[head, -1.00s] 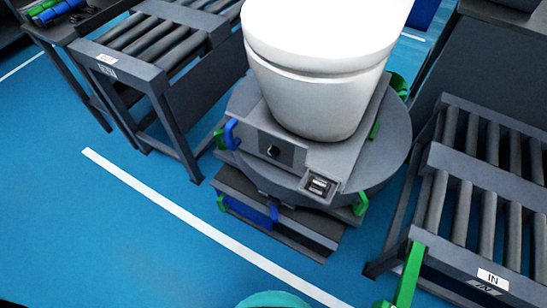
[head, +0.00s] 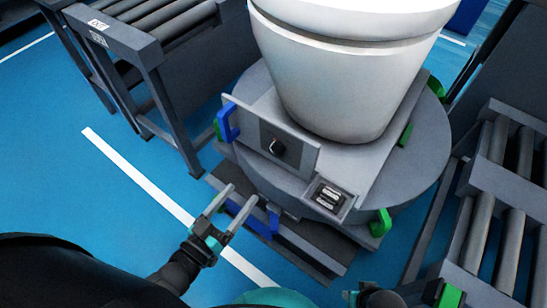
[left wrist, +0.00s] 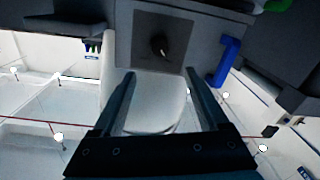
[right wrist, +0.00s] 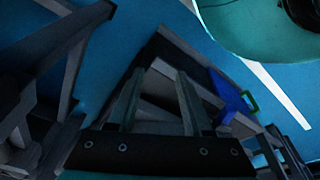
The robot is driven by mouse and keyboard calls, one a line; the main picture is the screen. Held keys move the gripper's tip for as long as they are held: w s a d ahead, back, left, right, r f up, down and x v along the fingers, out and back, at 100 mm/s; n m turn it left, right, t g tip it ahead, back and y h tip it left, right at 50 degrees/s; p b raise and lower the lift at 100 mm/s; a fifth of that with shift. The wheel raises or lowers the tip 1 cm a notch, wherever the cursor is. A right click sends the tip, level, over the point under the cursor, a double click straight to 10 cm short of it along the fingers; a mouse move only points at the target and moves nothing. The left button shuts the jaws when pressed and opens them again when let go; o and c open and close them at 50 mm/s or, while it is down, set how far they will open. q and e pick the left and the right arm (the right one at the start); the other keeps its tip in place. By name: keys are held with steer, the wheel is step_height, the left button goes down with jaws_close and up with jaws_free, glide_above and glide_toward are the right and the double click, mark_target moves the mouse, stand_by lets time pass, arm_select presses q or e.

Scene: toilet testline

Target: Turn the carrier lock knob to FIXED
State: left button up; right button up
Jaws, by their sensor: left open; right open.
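The black lock knob (head: 277,147) sits on a dark square panel (head: 290,144) at the front of the grey round carrier (head: 425,165), under the white toilet (head: 345,85). In the left wrist view the knob (left wrist: 160,47) shows above and between the fingers, turned partly sideways. My left gripper (head: 229,201) is open and empty, below and left of the knob, apart from it. It also shows in the left wrist view (left wrist: 165,85). My right gripper (right wrist: 154,85) is open and empty in its wrist view; in the head view only part of that arm shows at the bottom edge.
A blue handle (head: 228,122) stands left of the panel. A small display box (head: 328,198) is right of it, with a green clamp (head: 380,223) beyond. Roller conveyors flank the carrier at left (head: 140,45) and right (head: 500,215). Blue floor (head: 130,200) is clear at front left.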

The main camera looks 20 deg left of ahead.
mark_target(274, 153)
arm_select(q)
steer(key=b+x, duration=0.3)
steer(key=x, duration=0.9)
steer(key=shift+f, duration=0.1)
steer(key=shift+b+x, duration=0.3)
steer(key=shift+x, duration=0.6)
arm_select(e)
steer(key=w+r+t, duration=0.1)
steer(key=w+r, duration=0.2)
steer(key=r, duration=0.4)
steer(key=shift+w+a+r, duration=0.15)
steer(key=shift+w+a, duration=0.15)
steer(key=shift+a, duration=0.15)
arm_select(q)
steer(key=shift+c, duration=0.4)
jaws_close()
